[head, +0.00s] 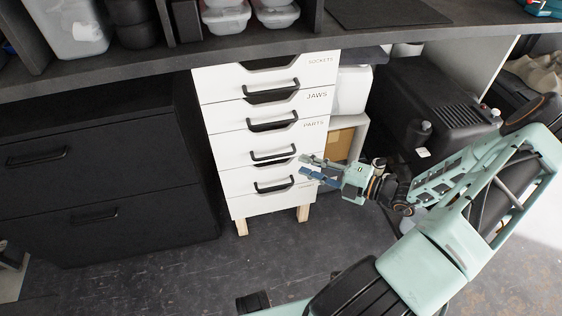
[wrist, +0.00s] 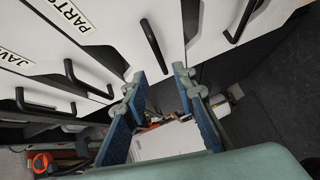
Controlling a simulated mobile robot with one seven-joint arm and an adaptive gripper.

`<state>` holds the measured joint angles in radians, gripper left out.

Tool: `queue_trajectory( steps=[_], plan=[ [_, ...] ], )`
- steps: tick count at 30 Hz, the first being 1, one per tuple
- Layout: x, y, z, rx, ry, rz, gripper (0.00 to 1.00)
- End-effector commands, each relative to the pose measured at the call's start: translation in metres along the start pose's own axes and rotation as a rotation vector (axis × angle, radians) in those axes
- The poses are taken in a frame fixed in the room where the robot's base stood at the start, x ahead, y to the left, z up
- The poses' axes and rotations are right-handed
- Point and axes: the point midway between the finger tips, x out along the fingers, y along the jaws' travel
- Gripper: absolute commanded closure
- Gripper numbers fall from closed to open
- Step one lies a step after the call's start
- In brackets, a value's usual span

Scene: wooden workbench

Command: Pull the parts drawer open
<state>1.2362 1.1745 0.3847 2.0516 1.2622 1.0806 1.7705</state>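A white drawer unit (head: 225,172) stands under the bench with a stack of black-handled drawers. The parts drawer (head: 228,146) carries the label PARTS at its upper right and looks flush with its neighbours. Its black bar handle (head: 275,154) sits below the label. In the wrist view that handle appears to be the bar (wrist: 155,46) just beyond the fingertips. My gripper (head: 306,167) is in front of the unit's right side, close to that handle. In the wrist view its blue-padded fingers (wrist: 160,76) are apart with nothing between them, and no contact with the handle shows.
The jaws drawer (head: 222,113) is directly above, and a lower drawer (head: 237,184) is below with its handle near my fingers. A black cabinet (head: 95,190) stands left. A black machine (head: 430,100) stands right. The floor (head: 190,270) in front is clear.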

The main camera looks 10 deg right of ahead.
Motion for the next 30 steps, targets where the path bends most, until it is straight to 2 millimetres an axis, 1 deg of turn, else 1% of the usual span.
queue_trajectory(
  steps=[5,12,15,18,21,30],
  plan=[
    [0.027,-0.001,-0.002,-0.001,0.005,0.0,0.75],
    [0.073,-0.002,-0.002,-0.004,0.005,-0.001,0.75],
    [0.087,-0.002,-0.001,-0.006,0.005,-0.001,0.75],
    [0.097,-0.001,-0.001,-0.006,0.004,-0.002,0.75],
    [0.102,0.0,-0.001,-0.005,0.003,-0.002,0.75],
    [0.103,0.001,-0.001,-0.006,0.003,-0.003,0.76]
  ],
)
